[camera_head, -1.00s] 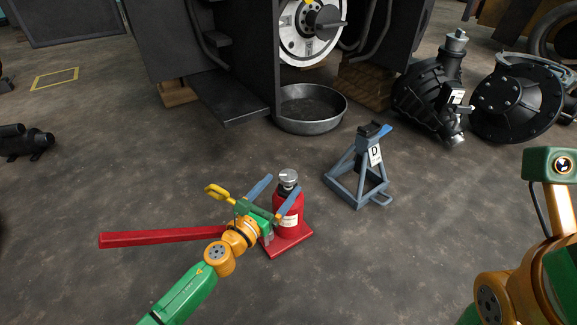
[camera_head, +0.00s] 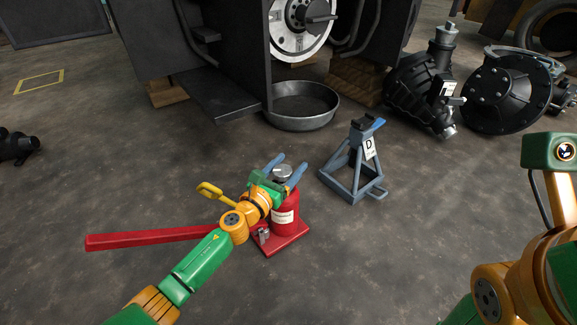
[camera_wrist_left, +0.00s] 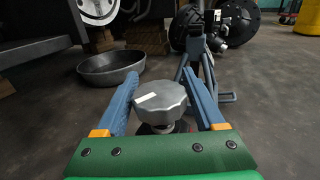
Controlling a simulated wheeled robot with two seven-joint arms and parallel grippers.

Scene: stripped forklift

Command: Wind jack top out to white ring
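The red bottle jack (camera_head: 286,217) stands upright on its red base plate on the floor. Its grey knobbed top (camera_head: 282,172) shows between my left gripper's fingers, and large in the left wrist view (camera_wrist_left: 161,103). My left gripper (camera_head: 286,168) is open, with one blue finger on each side of the top. In the wrist view there seems to be a gap at both fingers. A white mark shows on the top's upper face. No white ring can be made out below it. My right gripper is out of view; only part of my right arm shows at the right.
A red handle (camera_head: 150,238) reaches left from the jack. A blue-grey jack stand marked D (camera_head: 352,175) stands close to the right. A metal drain pan (camera_head: 300,106) lies behind, by the forklift body (camera_head: 225,60). The floor at front left is clear.

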